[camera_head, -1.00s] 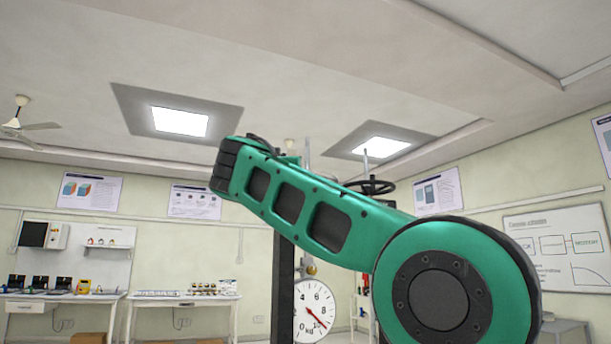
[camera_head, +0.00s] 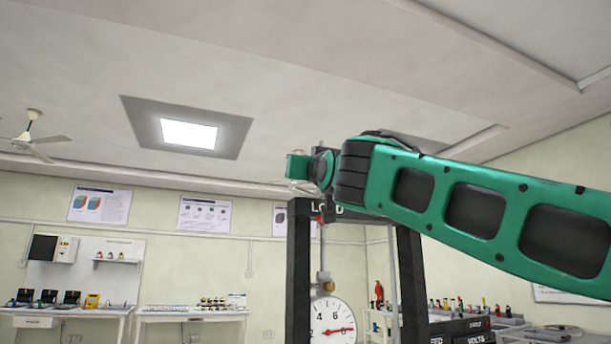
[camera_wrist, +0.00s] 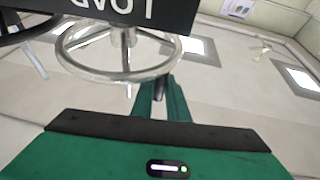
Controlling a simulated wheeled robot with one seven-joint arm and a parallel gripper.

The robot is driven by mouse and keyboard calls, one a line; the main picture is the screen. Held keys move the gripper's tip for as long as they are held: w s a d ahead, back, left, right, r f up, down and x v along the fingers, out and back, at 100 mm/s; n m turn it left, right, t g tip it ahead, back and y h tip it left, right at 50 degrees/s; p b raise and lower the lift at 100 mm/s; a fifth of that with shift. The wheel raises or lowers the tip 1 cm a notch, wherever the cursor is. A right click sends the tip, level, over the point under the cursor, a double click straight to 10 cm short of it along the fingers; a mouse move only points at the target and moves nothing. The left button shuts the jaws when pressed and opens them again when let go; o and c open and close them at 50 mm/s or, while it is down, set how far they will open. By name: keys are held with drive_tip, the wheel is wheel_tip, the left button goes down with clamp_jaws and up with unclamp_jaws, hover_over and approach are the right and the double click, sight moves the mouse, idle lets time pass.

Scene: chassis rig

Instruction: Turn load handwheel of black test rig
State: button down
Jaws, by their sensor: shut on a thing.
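The black test rig (camera_head: 299,270) stands in the middle of the head view, with a crossbar labelled LOAD. The pale metal load handwheel (camera_wrist: 120,75) shows in the wrist view beside the LOAD label (camera_wrist: 125,10), which appears upside down. My gripper (camera_wrist: 160,98) is shut on the near rim of this wheel; the fingertips' contact is partly hidden. In the head view my gripper (camera_head: 300,167) is at the top of the rig, and the wheel there is mostly hidden. A round dial (camera_head: 332,320) hangs below the crossbar, its red needle pointing right.
A dark handwheel (camera_wrist: 22,28) is at the upper left of the wrist view, close to the load wheel. My arm covers the rig's right upper part. Benches (camera_head: 190,314) stand at the far left; tools on a bench (camera_head: 470,305) show at the right.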

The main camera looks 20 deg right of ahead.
drive_tip(key=shift+d+f, duration=0.1)
drive_tip(key=shift+d, duration=0.1)
drive_tip(key=c, duration=1.7)
unclamp_jaws()
drive_tip(key=shift+s+a+f, duration=0.1)
drive_tip(key=shift+s+a, duration=0.05)
drive_tip(key=shift+s, duration=0.45)
drive_tip(key=v, duration=0.9)
drive_tip(key=shift+s+f, duration=0.15)
drive_tip(key=shift+f, duration=0.15)
drive_tip(key=shift+c, duration=0.2)
